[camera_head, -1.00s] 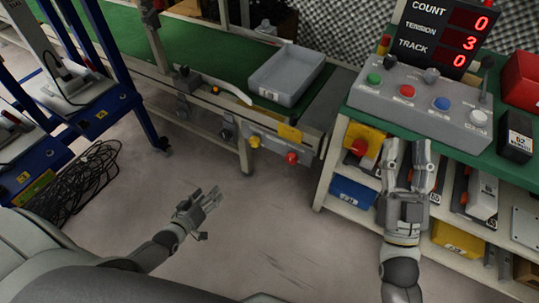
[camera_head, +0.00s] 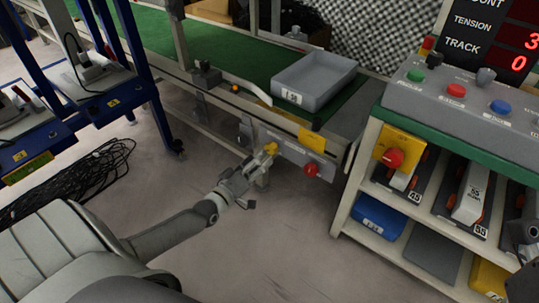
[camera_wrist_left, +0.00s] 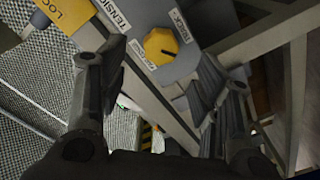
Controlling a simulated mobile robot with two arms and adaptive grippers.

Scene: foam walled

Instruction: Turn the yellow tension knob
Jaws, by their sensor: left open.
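The yellow tension knob (camera_head: 271,148) sits on the grey panel on the side of the conveyor frame. My left gripper (camera_head: 262,158) is open, with its fingertips right at the knob and partly overlapping it in the head view. In the left wrist view the round yellow knob (camera_wrist_left: 161,45), with a dark pointer line, lies ahead between the two spread fingers of the left gripper (camera_wrist_left: 168,72). I cannot tell whether they touch it. Labels, one starting "TENSI", show beside it. Part of my right gripper (camera_head: 522,235) shows at the right edge; its fingers are unclear.
A red knob (camera_head: 312,170) is right of the yellow one, below a yellow plate (camera_head: 312,139). A grey bin (camera_head: 310,95) rests on the conveyor. The display (camera_head: 495,38) reads tension 3, track 0. A shelf (camera_head: 347,205) stands right; cables (camera_head: 85,180) lie left.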

